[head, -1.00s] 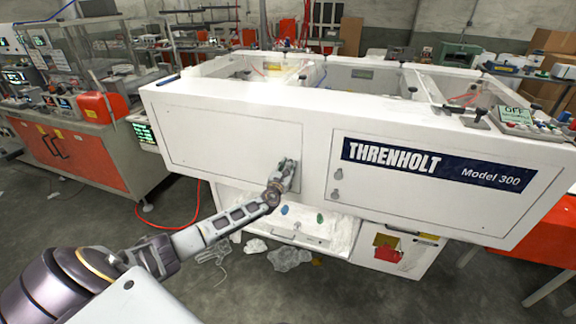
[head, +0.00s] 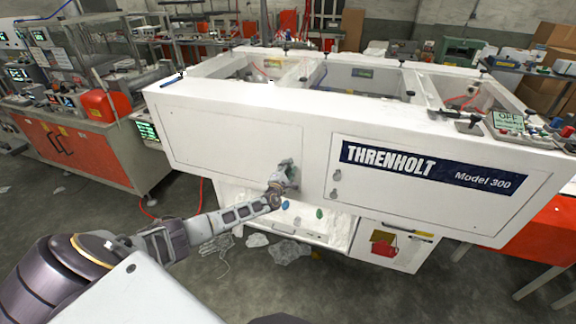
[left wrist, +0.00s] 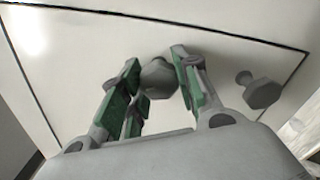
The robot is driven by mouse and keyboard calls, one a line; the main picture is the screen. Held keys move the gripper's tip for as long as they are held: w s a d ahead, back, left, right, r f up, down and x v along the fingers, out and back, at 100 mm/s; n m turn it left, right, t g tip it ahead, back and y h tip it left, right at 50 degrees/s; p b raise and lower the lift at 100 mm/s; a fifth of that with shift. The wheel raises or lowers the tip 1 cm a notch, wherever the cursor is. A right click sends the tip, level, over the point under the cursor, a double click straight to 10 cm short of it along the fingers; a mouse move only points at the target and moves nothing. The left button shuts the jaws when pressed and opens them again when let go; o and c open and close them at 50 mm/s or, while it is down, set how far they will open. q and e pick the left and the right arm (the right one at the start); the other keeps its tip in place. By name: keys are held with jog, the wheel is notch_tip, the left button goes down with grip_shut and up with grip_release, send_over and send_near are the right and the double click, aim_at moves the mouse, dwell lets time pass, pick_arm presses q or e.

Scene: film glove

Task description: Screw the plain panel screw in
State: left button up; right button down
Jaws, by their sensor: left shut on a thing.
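The plain panel (head: 235,140) is the unlabelled left panel on the front of the white machine. My left gripper (head: 287,167) is at its lower right part, and the arm comes in from the left. A second grey screw (left wrist: 262,92) stands out of the panel to the right, apart from the fingers. My right gripper is out of view.
The neighbouring panel bears a blue THRENHOLT label (head: 432,170) and two small grey fasteners (head: 337,174) on its left edge. Below is a white bay with blue and green knobs (head: 319,213). An orange-fronted bench (head: 75,150) stands left. Crumpled plastic lies on the floor.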

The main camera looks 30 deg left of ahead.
pick_arm(q)
jog(key=shift+m+p, duration=0.5)
jog(key=shift+m, duration=0.4)
jog(key=m+p, duration=0.1)
jog(key=m, duration=0.1)
jog(key=shift+m, duration=0.3)
jog(key=shift+m+p, duration=0.3)
jog(key=o, duration=1)
